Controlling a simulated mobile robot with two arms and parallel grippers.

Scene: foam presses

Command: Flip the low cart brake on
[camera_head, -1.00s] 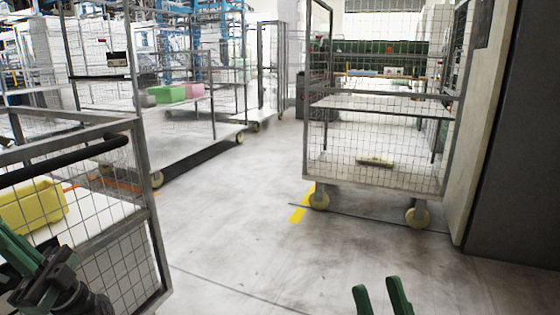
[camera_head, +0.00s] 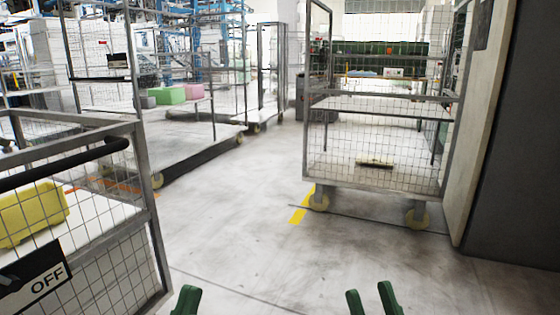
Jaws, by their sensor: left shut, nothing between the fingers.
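The near wire-mesh cart (camera_head: 148,190) stands at the left with a black push handle (camera_head: 70,160). Low on its mesh is a black and white brake plate (camera_head: 40,272) marked OFF. A dark part, perhaps the brake lever, shows at the plate's left, cut by the picture edge, so its position is unclear. My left gripper (camera_head: 187,300) is at the bottom edge, right of the cart and apart from the plate. It is shut and empty. My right gripper (camera_head: 374,300) is at the bottom, right of centre, with its fingers apart and nothing between them.
A yellow bin (camera_head: 32,212) sits in the near cart. Another mesh cart (camera_head: 312,150) on wheels stands ahead at the right, beside a dark cabinet (camera_head: 520,150). A further cart (camera_head: 180,152) at the back left carries green and pink bins. The floor (camera_head: 240,230) between is clear.

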